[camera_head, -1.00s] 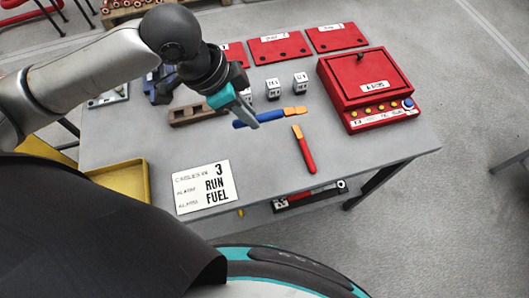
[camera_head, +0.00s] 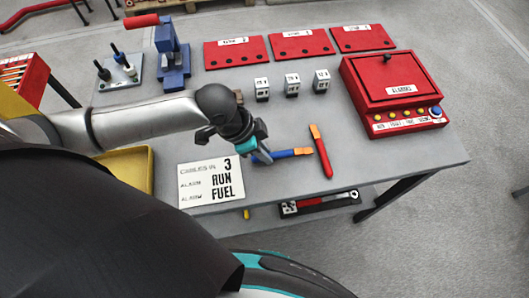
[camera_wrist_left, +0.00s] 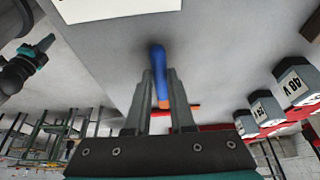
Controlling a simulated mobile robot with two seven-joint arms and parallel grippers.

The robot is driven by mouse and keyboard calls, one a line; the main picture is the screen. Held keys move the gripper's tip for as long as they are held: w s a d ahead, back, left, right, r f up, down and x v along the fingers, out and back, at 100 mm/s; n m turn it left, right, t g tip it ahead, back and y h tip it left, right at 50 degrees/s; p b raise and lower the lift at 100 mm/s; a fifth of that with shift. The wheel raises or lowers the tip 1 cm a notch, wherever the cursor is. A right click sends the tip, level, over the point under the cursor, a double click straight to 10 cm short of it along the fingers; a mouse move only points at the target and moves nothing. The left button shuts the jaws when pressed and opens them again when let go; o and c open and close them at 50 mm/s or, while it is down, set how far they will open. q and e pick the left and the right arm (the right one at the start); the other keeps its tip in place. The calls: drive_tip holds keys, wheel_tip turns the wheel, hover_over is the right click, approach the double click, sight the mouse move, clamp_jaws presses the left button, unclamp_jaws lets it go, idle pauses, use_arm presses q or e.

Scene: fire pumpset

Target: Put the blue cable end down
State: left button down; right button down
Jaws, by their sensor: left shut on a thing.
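My left gripper (camera_head: 262,157) is shut on the blue cable end (camera_head: 287,154), a blue bar with an orange tip. The bar points right, its tip just left of the red cable end (camera_head: 321,152). Whether it touches the table (camera_head: 380,167) or hangs just above it, I cannot tell. In the left wrist view the blue cable end (camera_wrist_left: 158,62) runs between the two fingers (camera_wrist_left: 161,100). The red cable end, also orange-tipped, lies on the table. My right gripper (camera_wrist_left: 42,45) shows at the left of the wrist view, too small to judge its jaws.
A white sign (camera_head: 211,183) lies left of the gripper. Several numbered blocks (camera_head: 292,85) and red plates (camera_head: 301,43) stand behind. A red alarm box (camera_head: 394,88) is at the right, a blue press (camera_head: 173,62) at the back left. The table's front right is clear.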

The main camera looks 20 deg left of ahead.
use_arm(q)
drive_tip(key=shift+f, duration=0.35)
drive_tip(key=shift+r, duration=0.1)
drive_tip(key=c, duration=1.2)
unclamp_jaws()
drive_tip(key=shift+c, duration=0.2)
drive_tip(key=o, duration=0.5)
drive_tip(key=shift+c, duration=0.2)
drive_tip(key=p+v, duration=0.3)
drive_tip(key=v, duration=0.9)
